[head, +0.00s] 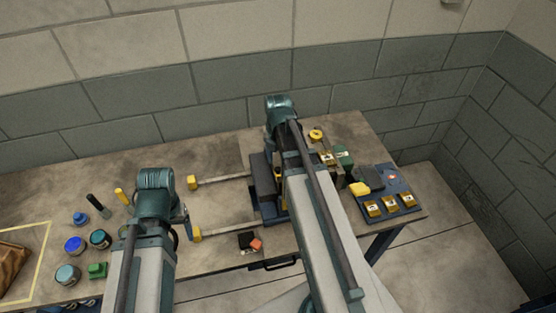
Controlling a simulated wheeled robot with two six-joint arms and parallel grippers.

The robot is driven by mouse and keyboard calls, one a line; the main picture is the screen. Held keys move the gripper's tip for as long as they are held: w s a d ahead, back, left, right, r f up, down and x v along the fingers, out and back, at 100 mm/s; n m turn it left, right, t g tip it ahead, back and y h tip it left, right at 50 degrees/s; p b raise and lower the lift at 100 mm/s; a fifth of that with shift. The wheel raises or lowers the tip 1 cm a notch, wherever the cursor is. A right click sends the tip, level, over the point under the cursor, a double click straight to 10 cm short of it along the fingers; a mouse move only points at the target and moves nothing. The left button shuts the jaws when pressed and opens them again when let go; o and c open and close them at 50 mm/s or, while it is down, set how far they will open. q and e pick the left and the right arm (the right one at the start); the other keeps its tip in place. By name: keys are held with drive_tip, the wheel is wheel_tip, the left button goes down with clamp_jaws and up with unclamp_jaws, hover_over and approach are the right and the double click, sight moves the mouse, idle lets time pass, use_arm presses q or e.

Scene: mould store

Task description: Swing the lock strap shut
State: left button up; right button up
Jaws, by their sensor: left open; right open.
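A dark mould block (265,178) sits on the bench at the inner ends of two pale guide rails (228,226). The rails have yellow ends (193,182) on the left. I cannot make out the lock strap; my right arm covers the right part of the mould. My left arm comes in from the lower left, and a small part of my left gripper (186,219) shows beside its forearm, near the front rail's yellow end. It is open and appears empty. My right arm reaches over the mould, and its gripper is hidden behind the arm.
At right, a dark blue tray (405,183) holds several yellow-and-white pieces. A black-and-orange item (250,242) lies near the front edge. A block wall stands behind.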

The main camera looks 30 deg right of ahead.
wheel_tip(320, 180, up, 11)
drive_tip(key=p, duration=1)
drive_tip(key=s+a+f+m+b, duration=0.3)
drive_tip(key=a+f+m+b, duration=0.1)
drive_tip(key=a+m, duration=0.3)
drive_tip(key=s+a+f+m+b, duration=0.4)
drive_tip(key=a+f+m+b, duration=0.1)
drive_tip(key=a, duration=0.4)
drive_tip(key=s+a+f+m+h+b, duration=0.1)
drive_tip(key=s+a+f+m+b, duration=0.2)
drive_tip(key=a+m, duration=0.5)
drive_tip(key=shift+s+a+f+m+b, duration=0.15)
drive_tip(key=shift+s+f+m+b, duration=0.15)
drive_tip(key=shift+f+b, duration=0.6)
